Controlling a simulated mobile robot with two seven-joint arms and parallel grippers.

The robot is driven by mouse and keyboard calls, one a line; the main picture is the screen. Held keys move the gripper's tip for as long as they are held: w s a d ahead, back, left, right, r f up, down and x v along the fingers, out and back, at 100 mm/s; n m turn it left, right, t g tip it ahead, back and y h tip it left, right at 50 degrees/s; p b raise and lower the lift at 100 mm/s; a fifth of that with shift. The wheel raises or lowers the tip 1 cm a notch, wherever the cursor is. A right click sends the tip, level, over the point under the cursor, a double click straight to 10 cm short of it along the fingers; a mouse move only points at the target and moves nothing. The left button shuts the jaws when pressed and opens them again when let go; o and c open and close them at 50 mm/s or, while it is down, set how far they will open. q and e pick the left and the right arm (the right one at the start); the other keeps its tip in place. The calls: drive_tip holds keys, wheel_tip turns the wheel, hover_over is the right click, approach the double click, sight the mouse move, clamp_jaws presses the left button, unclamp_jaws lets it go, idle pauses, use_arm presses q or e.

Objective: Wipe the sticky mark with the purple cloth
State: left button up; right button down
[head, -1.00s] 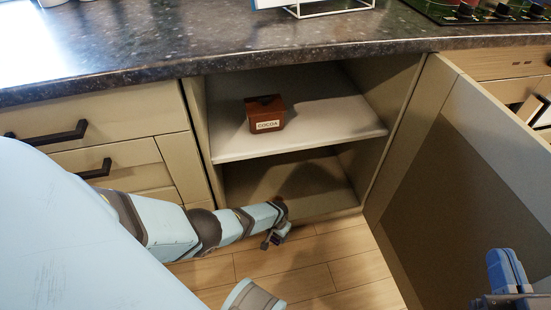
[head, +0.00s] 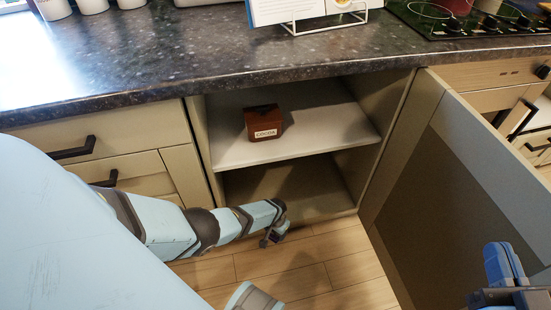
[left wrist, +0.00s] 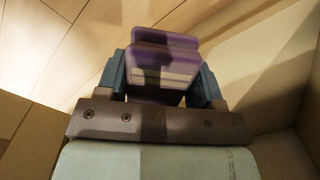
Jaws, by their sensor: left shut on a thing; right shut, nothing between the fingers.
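In the left wrist view my left gripper (left wrist: 163,78) is shut on the purple cloth (left wrist: 165,48), a folded purple piece with pale stripes between the two fingers. In the head view my left arm reaches from the left to the front of the open cabinet's lower compartment; the cloth cannot be made out there. My right gripper (head: 506,268) is at the lower right of the head view, shut and empty, in front of the open cabinet door. I cannot make out a sticky mark in either view.
The open cabinet has a white shelf (head: 300,140) holding a brown cocoa box (head: 263,123). Its door (head: 455,190) stands open at the right. Above is a dark speckled worktop (head: 200,55) with a white rack (head: 325,22) and a hob (head: 470,20). Wooden floor (head: 320,270) lies below.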

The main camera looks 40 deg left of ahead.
use_arm(q)
drive_tip(key=shift+r, duration=0.4)
use_arm(e)
drive_tip(key=shift+r, duration=0.4)
use_arm(q)
wheel_tip(320, 180, up, 3)
drive_tip(key=p, duration=0.3)
drive_tip(key=shift+r, duration=0.1)
use_arm(e)
wheel_tip(320, 180, up, 3)
